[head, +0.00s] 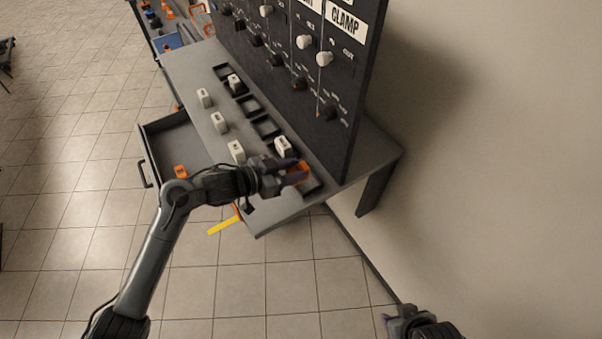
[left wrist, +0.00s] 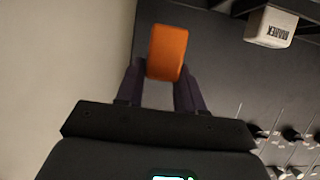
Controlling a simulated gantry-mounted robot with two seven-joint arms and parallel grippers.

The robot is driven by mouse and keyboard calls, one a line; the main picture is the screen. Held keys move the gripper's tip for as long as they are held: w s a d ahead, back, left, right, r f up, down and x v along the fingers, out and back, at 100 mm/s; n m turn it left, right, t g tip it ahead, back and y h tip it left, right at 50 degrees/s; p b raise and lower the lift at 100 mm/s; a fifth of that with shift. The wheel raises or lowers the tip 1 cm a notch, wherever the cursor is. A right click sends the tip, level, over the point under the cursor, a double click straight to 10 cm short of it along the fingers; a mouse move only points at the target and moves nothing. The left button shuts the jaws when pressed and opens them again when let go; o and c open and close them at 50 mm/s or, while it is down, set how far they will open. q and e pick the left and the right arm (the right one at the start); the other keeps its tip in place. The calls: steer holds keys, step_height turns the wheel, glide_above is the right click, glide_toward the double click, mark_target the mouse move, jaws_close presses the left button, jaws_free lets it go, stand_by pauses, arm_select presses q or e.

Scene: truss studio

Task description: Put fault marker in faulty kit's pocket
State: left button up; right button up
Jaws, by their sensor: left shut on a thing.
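An orange fault marker (head: 298,172) is held between the fingers of my left gripper (head: 290,170). It is over the near end of the row of black pockets, by a near pocket (head: 314,186) that the gripper partly hides. In the left wrist view the orange marker (left wrist: 168,52) sits between the two dark fingertips. A white labelled block (head: 283,145) is at the pocket just beyond; a white block with dark lettering (left wrist: 270,27) also shows in the left wrist view. My right gripper (head: 403,318) is at the bottom edge, away from the table; its jaws are unclear.
A tall black panel with knobs (head: 300,60) rises along the pockets' right side. More white blocks (head: 219,121) stand on the grey table (head: 185,75). Empty pockets (head: 267,127) lie farther along. An open drawer (head: 165,140) holds another orange piece (head: 180,171). A yellow strip (head: 223,226) juts out near the front.

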mark_target(301, 164)
arm_select(q)
steer(key=w, duration=0.1)
steer(key=w+d+f, duration=0.2)
steer(key=shift+w+f, duration=0.25)
steer(key=shift+w, duration=0.1)
steer(key=shift+f+b, duration=0.3)
steer(key=shift+f, duration=1.7)
steer(key=shift+f, duration=0.1)
